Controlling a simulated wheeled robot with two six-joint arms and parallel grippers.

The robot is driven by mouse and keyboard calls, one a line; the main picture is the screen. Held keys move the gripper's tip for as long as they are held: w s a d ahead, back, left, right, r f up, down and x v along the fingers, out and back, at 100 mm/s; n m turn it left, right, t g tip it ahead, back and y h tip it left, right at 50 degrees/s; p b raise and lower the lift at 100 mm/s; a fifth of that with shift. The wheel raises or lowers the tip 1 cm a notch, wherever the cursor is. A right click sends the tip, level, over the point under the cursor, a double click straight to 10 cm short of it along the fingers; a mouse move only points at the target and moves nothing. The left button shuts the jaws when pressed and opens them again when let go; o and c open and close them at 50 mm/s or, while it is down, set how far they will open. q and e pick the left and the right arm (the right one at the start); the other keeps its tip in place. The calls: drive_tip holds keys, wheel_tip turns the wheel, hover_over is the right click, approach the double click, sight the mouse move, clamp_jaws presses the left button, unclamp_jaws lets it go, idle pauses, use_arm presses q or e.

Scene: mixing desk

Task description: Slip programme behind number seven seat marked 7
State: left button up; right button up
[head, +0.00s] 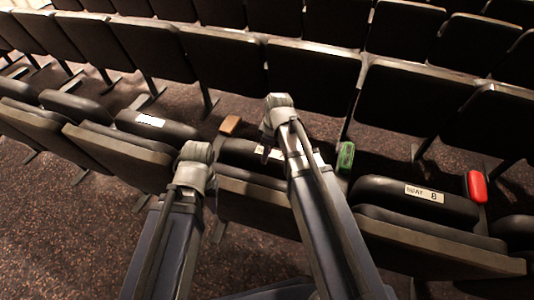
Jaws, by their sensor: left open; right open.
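Seat 8, with a readable white "SEAT 8" label (424,193), is folded out at the right. The seat to its left (236,150) has a white label (270,153) mostly hidden by my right arm, so its number cannot be read. My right gripper (265,153) is small and dark, open, hanging above that seat beside its label. My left gripper (211,201) is mostly hidden behind its own wrist, near that seat's left end. Both look empty. I cannot make out a programme.
A brown block (230,125), a green one (346,157) and a red one (476,187) stand between or beside the seats. Another labelled seat (151,121) is at the left, its number too small to read. Dark seat backs fill the rows behind. Speckled carpet (70,240) is clear at lower left.

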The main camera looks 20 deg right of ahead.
wheel_tip(320, 180, up, 15)
drive_tip(key=p, duration=1.3)
drive_tip(key=shift+p, duration=0.35)
drive_tip(key=shift+f, duration=0.1)
drive_tip(key=s+a+m+h, duration=0.1)
drive_tip(key=s+a+m, duration=0.2)
drive_tip(key=s+a, duration=0.2)
drive_tip(key=s+a+m+g+h, duration=0.1)
drive_tip(key=s+a+m, duration=0.3)
drive_tip(key=s, duration=0.5)
drive_tip(key=shift+s+a+h, duration=0.25)
drive_tip(key=shift+a+h, duration=0.05)
drive_tip(key=shift+a, duration=0.3)
drive_tip(key=shift+a, duration=0.1)
